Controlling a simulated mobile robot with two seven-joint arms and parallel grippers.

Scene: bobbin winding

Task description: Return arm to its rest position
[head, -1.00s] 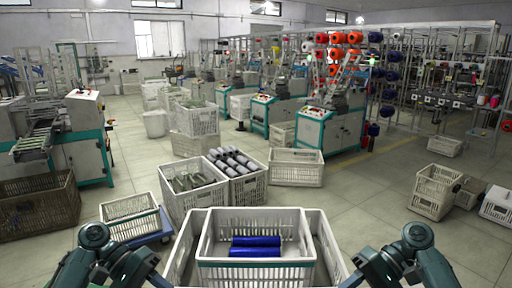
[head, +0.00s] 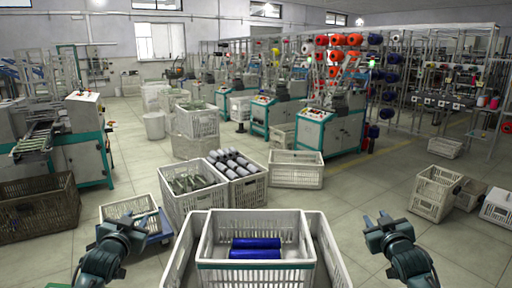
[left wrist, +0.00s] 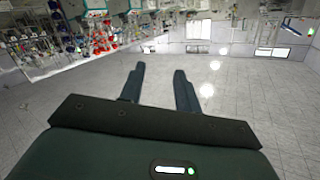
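My left gripper (head: 128,217) is raised at the left of the near crate, clear of it. In the left wrist view its two fingers (left wrist: 158,92) stand apart with nothing between them. My right gripper (head: 377,218) is raised at the right of the crate, also clear of it. Its fingertips look apart and nothing shows between them. The near white crate (head: 256,264) sits inside or on a larger white crate (head: 183,258) and holds blue bobbins (head: 256,248).
A crate of dark and grey bobbins (head: 245,187) and a crate of pale bobbins (head: 192,205) stand ahead. A small crate on a blue dolly (head: 130,207) is just beyond my left gripper. A white crate (head: 433,192) stands at the right. Floor (head: 340,215) between is clear.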

